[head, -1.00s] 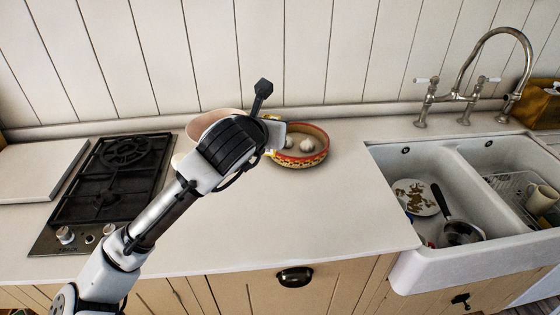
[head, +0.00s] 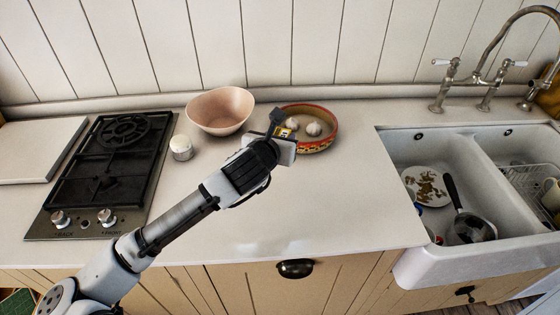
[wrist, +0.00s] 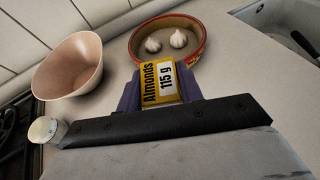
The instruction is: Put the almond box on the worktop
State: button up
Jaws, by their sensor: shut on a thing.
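The almond box (wrist: 160,86) is yellow and black, with "Almonds 115 g" on its face. My gripper (wrist: 160,92) is shut on it in the wrist view. In the head view my gripper (head: 283,140) is over the white worktop (head: 320,215), just in front of the patterned bowl, and only a small yellow part of the almond box (head: 286,132) shows. Whether the box touches the worktop cannot be told.
The patterned bowl (head: 325,143) holds garlic bulbs. A pink bowl (head: 220,111) and a small white jar (head: 181,148) stand to the left, beside the black hob (head: 110,165). The sink (head: 405,210) is at right. The front middle of the worktop is clear.

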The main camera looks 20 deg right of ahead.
jog(key=shift+f, duration=4)
jog(key=shift+f, duration=0.1)
jog(key=o, duration=1)
jog(key=shift+o, duration=0.2)
